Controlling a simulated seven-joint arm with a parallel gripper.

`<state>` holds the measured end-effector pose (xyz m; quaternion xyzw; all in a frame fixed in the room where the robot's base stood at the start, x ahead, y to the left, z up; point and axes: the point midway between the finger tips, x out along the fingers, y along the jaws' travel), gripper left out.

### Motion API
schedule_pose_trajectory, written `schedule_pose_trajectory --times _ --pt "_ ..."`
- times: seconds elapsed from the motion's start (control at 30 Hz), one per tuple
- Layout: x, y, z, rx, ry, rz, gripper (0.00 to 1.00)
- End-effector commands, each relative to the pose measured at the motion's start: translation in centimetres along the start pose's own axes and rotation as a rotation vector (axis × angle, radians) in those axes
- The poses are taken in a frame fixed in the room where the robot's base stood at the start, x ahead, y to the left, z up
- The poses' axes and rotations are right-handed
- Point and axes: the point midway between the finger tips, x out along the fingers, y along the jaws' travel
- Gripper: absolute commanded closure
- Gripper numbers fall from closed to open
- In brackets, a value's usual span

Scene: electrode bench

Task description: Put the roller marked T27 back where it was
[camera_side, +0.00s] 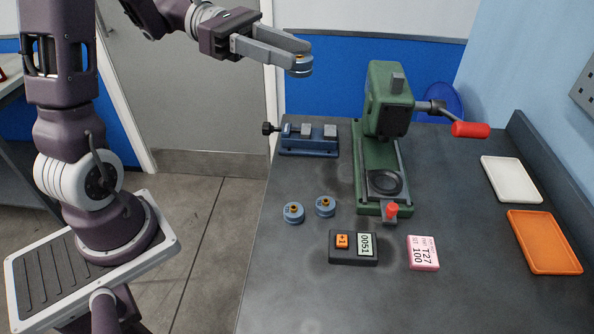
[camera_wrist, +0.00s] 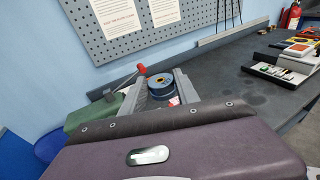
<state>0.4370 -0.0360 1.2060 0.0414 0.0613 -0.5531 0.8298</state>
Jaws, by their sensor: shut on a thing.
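My gripper (camera_side: 306,58) is shut on a blue roller (camera_side: 300,70) with a brass-coloured centre, held high above the bench's back left. The held roller also shows between the fingers in the wrist view (camera_wrist: 160,88). No mark can be read on it. Two similar blue rollers, a left one (camera_side: 293,213) and a right one (camera_side: 325,206), stand on the bench left of the green press. Their marks cannot be read either. A pink card (camera_side: 423,253) reading T27 and 100 lies at the front of the bench.
The green press (camera_side: 388,110) has a red-gripped lever (camera_side: 470,130) and a dark round seat (camera_side: 384,183). A blue vise (camera_side: 308,139) stands behind the rollers. A white tray (camera_side: 511,180) and an orange tray (camera_side: 544,242) lie at right.

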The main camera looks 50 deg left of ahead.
Motion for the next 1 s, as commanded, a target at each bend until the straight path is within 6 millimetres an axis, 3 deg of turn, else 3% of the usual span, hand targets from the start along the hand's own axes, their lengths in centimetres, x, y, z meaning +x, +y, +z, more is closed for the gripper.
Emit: schedule_pose_trajectory --times 0.4,1.0 --pt "2.4 -0.1 -15.9 -0.013 -0.002 -0.004 1.0" --pt "4.2 -0.1 -28.1 -0.002 0.0 -0.004 1.0"
